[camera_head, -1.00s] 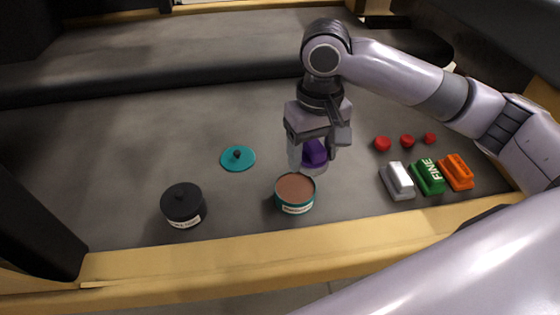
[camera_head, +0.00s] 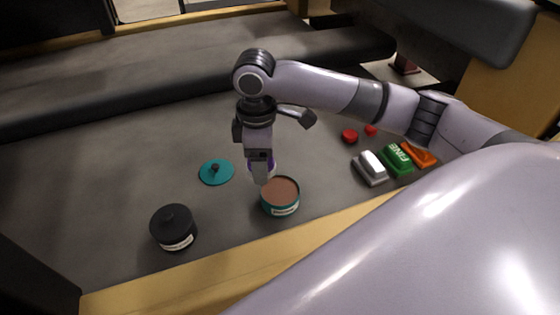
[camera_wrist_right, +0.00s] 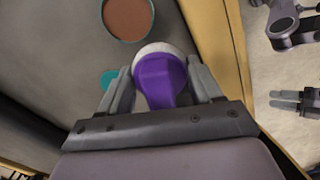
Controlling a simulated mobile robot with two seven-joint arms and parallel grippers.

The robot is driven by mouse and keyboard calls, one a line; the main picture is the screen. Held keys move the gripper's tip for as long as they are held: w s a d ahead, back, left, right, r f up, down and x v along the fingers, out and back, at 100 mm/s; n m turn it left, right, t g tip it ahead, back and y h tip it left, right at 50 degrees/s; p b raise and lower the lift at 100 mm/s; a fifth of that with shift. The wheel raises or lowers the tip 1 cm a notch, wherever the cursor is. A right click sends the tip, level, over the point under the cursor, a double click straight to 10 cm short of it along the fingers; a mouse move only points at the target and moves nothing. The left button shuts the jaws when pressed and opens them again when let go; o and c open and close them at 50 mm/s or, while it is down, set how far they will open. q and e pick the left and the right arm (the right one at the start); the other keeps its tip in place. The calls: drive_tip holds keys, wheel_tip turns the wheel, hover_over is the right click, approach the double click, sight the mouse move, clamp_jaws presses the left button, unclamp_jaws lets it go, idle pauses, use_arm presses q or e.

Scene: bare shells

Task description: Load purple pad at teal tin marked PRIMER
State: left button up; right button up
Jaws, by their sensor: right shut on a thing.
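My right gripper (camera_head: 262,172) is shut on the purple pad (camera_wrist_right: 158,80), holding it by its purple handle with the whitish pad part beyond the fingertips. In the head view the pad is mostly hidden by the gripper. The teal tin (camera_head: 281,208) stands open on the bench, with brown contents and a white label too small to read. The gripper is just behind and left of the tin. In the right wrist view the tin (camera_wrist_right: 104,14) lies beyond the pad, apart from it. My left gripper (camera_wrist_right: 291,99) shows at that view's right edge, empty, its fingers apart.
A teal lid (camera_head: 216,172) lies left of the gripper. A black lidded tin (camera_head: 173,228) stands at the front left. Silver (camera_head: 370,168), green (camera_head: 397,159) and orange (camera_head: 419,153) blocks and red caps (camera_head: 349,136) are at the right. The bench has a yellow front edge (camera_head: 250,262).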

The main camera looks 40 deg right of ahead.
drive_tip(key=n, duration=0.1)
drive_tip(key=f+n, duration=0.1)
drive_tip(key=n, duration=0.1)
drive_tip(key=w+d+n, duration=0.1)
drive_tip(key=n, duration=0.1)
drive_tip(key=shift+w+d+f+p, duration=0.1)
drive_tip(key=shift+f+p, duration=0.2)
drive_tip(key=shift+p, duration=0.1)
wheel_tip(320, 180, down, 2)
drive_tip(key=d+n+p, duration=0.1)
drive_tip(key=d+n, duration=0.1)
drive_tip(key=n, duration=0.4)
drive_tip(key=n+p, duration=0.1)
drive_tip(key=n, duration=1)
approach(280, 191)
wheel_tip(280, 191, down, 2)
drive_tip(key=shift+f+b, duration=0.1)
drive_tip(key=shift+b, duration=0.75)
wheel_tip(280, 191, down, 2)
drive_tip(key=b, duration=0.2)
drive_tip(key=shift+f+b, duration=0.25)
drive_tip(key=shift+b, duration=0.15)
drive_tip(key=shift+f+b, duration=0.55)
drive_tip(key=shift+b, duration=0.05)
drive_tip(key=shift+f, duration=0.5)
